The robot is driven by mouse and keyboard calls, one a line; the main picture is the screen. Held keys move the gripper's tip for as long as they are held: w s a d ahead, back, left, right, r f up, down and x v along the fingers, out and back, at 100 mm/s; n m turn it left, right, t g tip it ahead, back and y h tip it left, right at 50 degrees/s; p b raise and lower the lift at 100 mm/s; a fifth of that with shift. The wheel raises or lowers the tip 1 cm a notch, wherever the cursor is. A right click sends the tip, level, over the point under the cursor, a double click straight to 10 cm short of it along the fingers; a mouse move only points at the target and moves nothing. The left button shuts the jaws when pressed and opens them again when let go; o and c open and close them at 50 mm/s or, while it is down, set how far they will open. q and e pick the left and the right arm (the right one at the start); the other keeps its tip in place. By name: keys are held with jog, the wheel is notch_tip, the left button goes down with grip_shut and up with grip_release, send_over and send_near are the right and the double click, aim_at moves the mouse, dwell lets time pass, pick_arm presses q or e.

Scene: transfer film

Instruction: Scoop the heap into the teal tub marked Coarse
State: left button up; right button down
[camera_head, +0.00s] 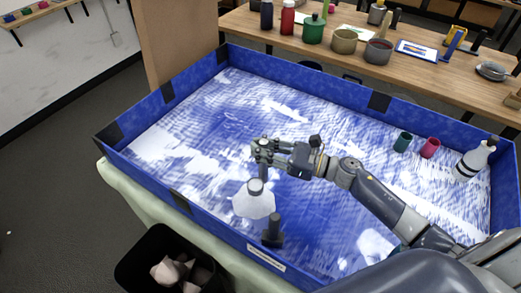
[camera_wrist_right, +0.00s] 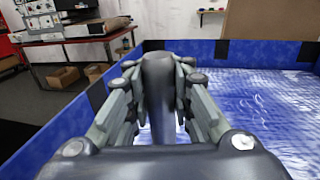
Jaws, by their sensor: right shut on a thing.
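My right gripper (camera_head: 265,152) is shut on a dark upright handle (camera_head: 263,171) above the near middle of the blue tray. In the right wrist view the handle (camera_wrist_right: 158,92) stands between the two fingers. Below it are a grey round piece (camera_head: 255,187) and a pale flared shape (camera_head: 253,205); I cannot tell whether these belong to the held tool. A small teal tub (camera_head: 402,143) stands in the tray at the right, apart from the gripper; no marking is readable. I cannot single out one heap among the white patches. My left gripper is not in view.
The blue walls (camera_head: 310,82) enclose the tray. A magenta tub (camera_head: 430,148) and a white bottle (camera_head: 474,161) stand right of the teal tub. A dark post on a base (camera_head: 273,231) stands near the front wall. A black bin (camera_head: 150,257) is outside. Jars and pots crowd the back table.

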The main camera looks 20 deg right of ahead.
jog(key=shift+r+p, duration=3.6)
jog(key=shift+r, duration=2.4)
jog(key=shift+f, duration=0.15)
